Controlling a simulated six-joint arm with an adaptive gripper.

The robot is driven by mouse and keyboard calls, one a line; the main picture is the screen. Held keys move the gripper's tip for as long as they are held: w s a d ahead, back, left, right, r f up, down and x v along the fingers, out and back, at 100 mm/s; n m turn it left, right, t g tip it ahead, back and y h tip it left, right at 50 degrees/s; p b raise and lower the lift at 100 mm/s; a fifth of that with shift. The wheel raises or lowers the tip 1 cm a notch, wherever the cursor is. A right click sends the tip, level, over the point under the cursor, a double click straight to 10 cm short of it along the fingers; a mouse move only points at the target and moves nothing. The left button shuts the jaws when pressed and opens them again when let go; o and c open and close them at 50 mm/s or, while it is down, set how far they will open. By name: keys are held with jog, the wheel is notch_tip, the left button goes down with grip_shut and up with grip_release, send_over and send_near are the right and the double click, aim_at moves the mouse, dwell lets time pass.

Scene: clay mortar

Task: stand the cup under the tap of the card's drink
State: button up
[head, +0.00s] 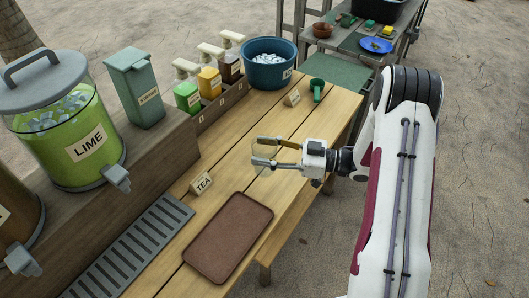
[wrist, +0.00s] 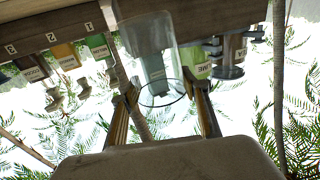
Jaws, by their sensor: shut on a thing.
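My gripper (head: 262,151) is shut on a clear, see-through cup (head: 264,162), held above the wooden table right of the TEA card. In the wrist view the cup (wrist: 148,45) sits between my two fingers (wrist: 160,88) and looks empty. The TEA card (head: 201,183) stands on the table behind the brown tray. The green LIME dispenser (head: 68,125) has a grey tap (head: 117,177). A brown dispenser (head: 14,215) is cut off at the left edge, with its own tap (head: 22,261); its label is not readable there.
A slotted drip grate (head: 130,250) lies below the taps. The brown tray (head: 228,238) lies on the near table. Syrup pump bottles (head: 208,80), a green canister (head: 135,88), a blue ice tub (head: 268,63), another card (head: 292,97) and a green scoop (head: 317,88) stand farther back.

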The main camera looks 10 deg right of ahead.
jog(key=shift+f, duration=0.1)
dwell(0.5)
jog(key=shift+s+d+f+m+t, duration=0.1)
jog(key=shift+s+f+m+t, duration=0.2)
jog(key=shift+s+t, duration=0.15)
jog(key=s+d+f+m+t+h, duration=0.2)
jog(key=s+d+t, duration=0.1)
jog(key=d, duration=0.1)
jog(key=shift+s+d, duration=0.3)
jog(key=shift+d, duration=0.1)
jog(key=shift+f+m+t+h, duration=0.1)
jog(key=shift+m+t+h, duration=2.5)
jog(key=shift+h, duration=0.3)
